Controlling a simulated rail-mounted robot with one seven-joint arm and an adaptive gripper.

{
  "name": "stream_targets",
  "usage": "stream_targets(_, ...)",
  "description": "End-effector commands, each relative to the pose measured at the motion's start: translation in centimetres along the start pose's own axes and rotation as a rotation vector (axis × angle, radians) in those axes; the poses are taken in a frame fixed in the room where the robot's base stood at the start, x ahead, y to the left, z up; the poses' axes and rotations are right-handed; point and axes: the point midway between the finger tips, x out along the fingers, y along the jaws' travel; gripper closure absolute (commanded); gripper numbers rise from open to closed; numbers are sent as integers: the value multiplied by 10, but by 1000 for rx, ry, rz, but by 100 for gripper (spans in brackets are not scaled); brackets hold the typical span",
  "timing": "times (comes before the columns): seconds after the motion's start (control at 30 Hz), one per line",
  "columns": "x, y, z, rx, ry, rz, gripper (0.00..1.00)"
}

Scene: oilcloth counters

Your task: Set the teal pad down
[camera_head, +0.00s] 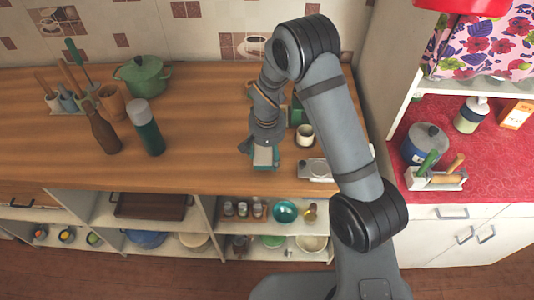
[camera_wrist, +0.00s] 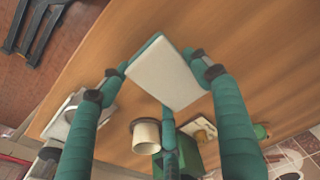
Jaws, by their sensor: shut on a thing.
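The teal pad (camera_head: 265,157) is at the end of my arm, above or on the wooden counter near its front edge. In the wrist view the pad (camera_wrist: 166,75) shows a pale, flat face and a teal edge. My gripper (camera_head: 265,146) is shut on it; the wrist view shows the teal fingers of my gripper (camera_wrist: 160,80) around the pad's sides. I cannot tell whether the pad touches the counter (camera_head: 215,120).
A cream cup (camera_head: 305,135) and a white device (camera_head: 314,169) stand just right of the pad. A green bottle (camera_head: 148,130), brown mill (camera_head: 104,132) and green pot (camera_head: 143,77) stand further left. The counter between the bottle and my gripper is clear.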

Motion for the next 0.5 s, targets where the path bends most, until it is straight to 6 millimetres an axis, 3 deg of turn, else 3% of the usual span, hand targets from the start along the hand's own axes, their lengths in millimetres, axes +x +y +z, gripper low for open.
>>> stream_targets(0.13, 13, 0, 1, -1, 0, 0, 61)
stream_targets(0.5, 18, 0, 2, 0, 2, -1, 61)
